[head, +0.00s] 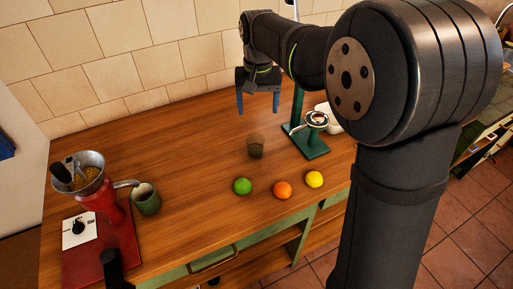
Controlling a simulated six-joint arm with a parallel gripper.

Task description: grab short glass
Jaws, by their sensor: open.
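The short glass (256,146), small and brownish see-through, stands upright on the wooden counter, near the middle of the head view. My gripper (259,112) has two blue fingers pointing down, spread apart with nothing between them. In the picture it is above the glass, toward the back wall. The fingers and the glass do not touch. How high the fingertips are over the counter cannot be told exactly.
A green lime (242,186), an orange (282,190) and a yellow lemon (314,179) lie in front of the glass. A green press stand (316,146) is to its right. A green mug (146,199) and red grinder (103,207) stand left. Counter (190,150) between is clear.

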